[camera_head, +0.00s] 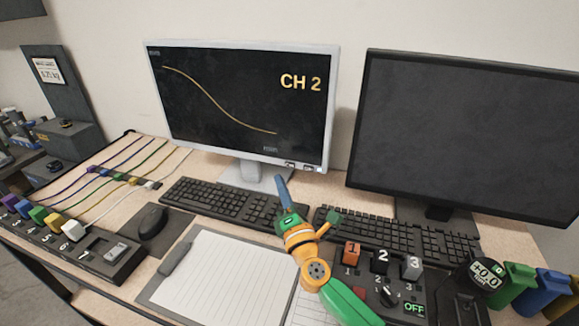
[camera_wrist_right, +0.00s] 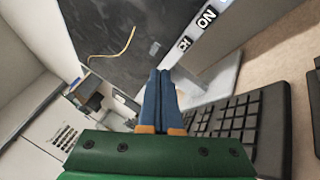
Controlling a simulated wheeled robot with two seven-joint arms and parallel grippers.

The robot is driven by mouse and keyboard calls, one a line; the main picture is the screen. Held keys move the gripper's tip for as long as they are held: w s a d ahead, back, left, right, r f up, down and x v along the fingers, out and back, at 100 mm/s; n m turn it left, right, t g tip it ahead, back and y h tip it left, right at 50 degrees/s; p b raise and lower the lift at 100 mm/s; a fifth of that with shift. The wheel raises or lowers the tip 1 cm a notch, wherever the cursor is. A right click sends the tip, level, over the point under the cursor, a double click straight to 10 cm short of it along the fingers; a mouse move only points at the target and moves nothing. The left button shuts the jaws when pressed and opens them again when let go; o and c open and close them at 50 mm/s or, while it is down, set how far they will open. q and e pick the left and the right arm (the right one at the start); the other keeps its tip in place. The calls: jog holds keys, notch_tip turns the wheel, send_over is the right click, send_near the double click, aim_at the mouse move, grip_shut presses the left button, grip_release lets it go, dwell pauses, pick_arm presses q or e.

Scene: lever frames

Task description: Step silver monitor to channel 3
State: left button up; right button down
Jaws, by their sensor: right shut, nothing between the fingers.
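The silver monitor (camera_head: 335,110) stands at the back of the desk, its screen lit with "CH 2" and a yellow curve. Two small buttons sit at the lower right of its bezel: the CH button (camera_head: 290,164) and the ON button (camera_head: 308,167). In the right wrist view the CH button (camera_wrist_right: 184,43) and the ON button (camera_wrist_right: 207,17) are readable. My right gripper (camera_head: 281,180) is shut and empty, its blue fingertips just below the CH button in the head view. In the wrist view its fingertips (camera_wrist_right: 160,74) appear below and left of that button; contact is not visible. My left gripper is not in view.
A dark monitor (camera_head: 470,130) stands to the right. Keyboards (camera_head: 225,200) lie in front of the monitors, with a mouse (camera_head: 153,221), a clipboard (camera_head: 220,285) and a switch box (camera_head: 383,262) nearer. Colored plugs and cables lie at the left.

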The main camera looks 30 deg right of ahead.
jog(key=shift+w+d+b, duration=0.45)
jog(key=shift+w+d, duration=0.9)
jog(key=shift+d, duration=0.1)
dwell(1.0)
jog(key=shift+w+d, duration=0.25)
jog(key=shift+d, duration=0.1)
jog(key=shift+w+d+r+b, duration=0.1)
jog(key=shift+w+d+b, duration=0.1)
jog(key=shift+d+b, duration=0.1)
dwell(0.5)
jog(key=shift+a, duration=0.1)
jog(key=shift+s+a, duration=0.5)
jog(key=shift+a, duration=0.05)
jog(key=shift+s+a+p, duration=0.65)
jog(key=shift+s+a, duration=1.05)
jog(key=shift+a, duration=0.15)
